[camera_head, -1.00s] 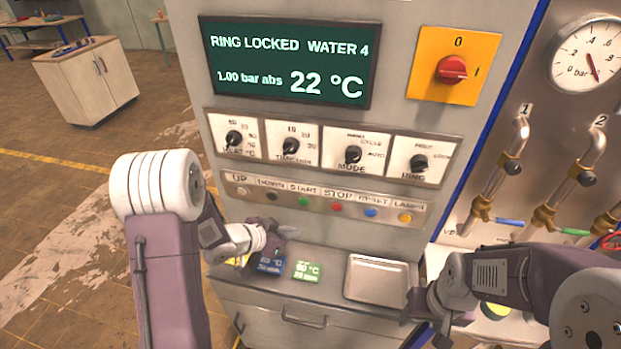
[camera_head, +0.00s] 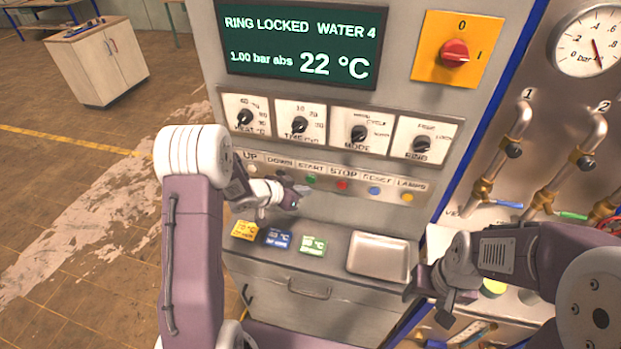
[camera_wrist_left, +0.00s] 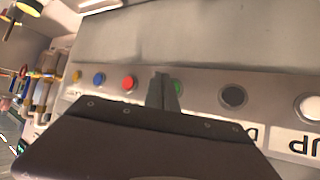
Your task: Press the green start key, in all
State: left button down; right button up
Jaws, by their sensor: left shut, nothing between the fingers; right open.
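The green start key (camera_head: 311,179) sits in the key strip below the dials, under the label START. My right gripper (camera_head: 432,305) is open, low at the right, away from the keys.
The red STOP key (camera_head: 343,185) and the black DOWN key (camera_wrist_left: 233,97) flank the green key. A display (camera_head: 300,45) reads RING LOCKED, WATER 4, 22 °C. Coloured cards and a metal tray (camera_head: 379,256) lie on the ledge below. Pipes with valves stand at right.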

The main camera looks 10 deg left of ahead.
aim_at(310, 180)
pick_arm(q)
jog(key=shift+w, duration=0.75)
jog(key=shift+s, duration=0.15)
dwell(1.3)
jog(key=shift+w+p, duration=0.5)
